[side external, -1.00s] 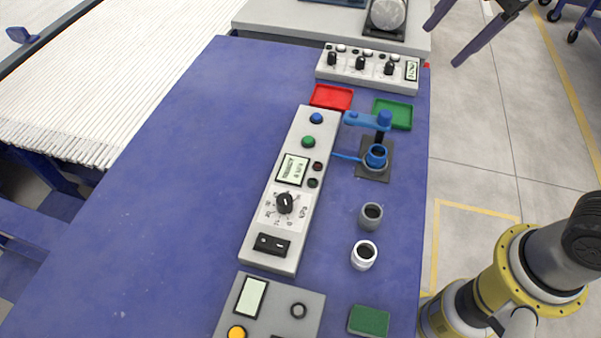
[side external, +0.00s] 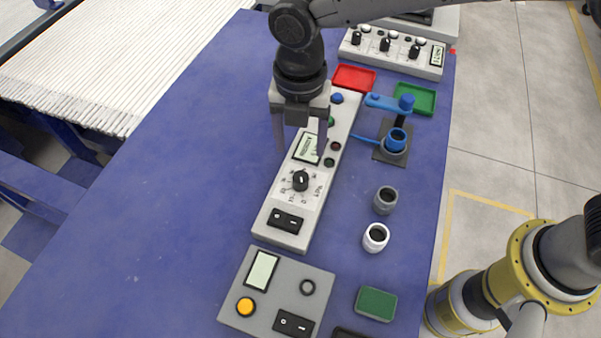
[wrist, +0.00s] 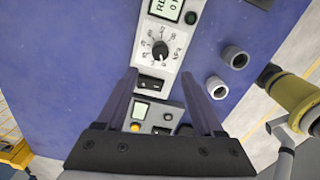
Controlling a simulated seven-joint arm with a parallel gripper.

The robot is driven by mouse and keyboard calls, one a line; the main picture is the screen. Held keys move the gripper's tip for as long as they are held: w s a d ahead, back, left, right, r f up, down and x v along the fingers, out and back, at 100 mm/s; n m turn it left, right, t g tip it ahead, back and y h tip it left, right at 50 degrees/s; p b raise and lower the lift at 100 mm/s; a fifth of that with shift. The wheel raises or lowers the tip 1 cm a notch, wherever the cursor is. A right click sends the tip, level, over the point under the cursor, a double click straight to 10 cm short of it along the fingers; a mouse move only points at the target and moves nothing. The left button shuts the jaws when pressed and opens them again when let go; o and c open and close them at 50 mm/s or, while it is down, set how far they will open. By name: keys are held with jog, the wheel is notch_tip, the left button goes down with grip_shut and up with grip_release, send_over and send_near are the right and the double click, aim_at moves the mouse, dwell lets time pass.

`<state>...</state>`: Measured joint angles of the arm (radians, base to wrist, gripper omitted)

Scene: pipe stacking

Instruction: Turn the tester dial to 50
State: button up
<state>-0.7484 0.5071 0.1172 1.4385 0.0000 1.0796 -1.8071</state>
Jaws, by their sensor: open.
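The tester is a long white panel (side external: 267,220) on the blue table. Its black dial (side external: 300,181) sits on a white numbered scale marked kPa; the dial also shows in the wrist view (wrist: 160,50). I cannot read the dial's setting with certainty. A small display (side external: 306,149) on the panel is partly behind a finger, and its text is too small to read fully. My gripper (side external: 301,151) is open and empty, pointing down above the panel near the display. In the wrist view my gripper (wrist: 159,74) has its fingers spread, with the dial showing beyond their tips.
A black rocker switch (side external: 286,220) is below the dial. A grey pipe piece (side external: 386,200) and a white one (side external: 375,238) stand to the right. A blue clamp fixture (side external: 394,140), red tray (side external: 354,78) and green tray (side external: 415,98) are behind. The table's left side is clear.

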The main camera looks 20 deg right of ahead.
aim_at(300, 176)
notch_tip(300, 176, down, 11)
jog(key=shift+f, duration=0.1)
dwell(0.3)
grip_shut()
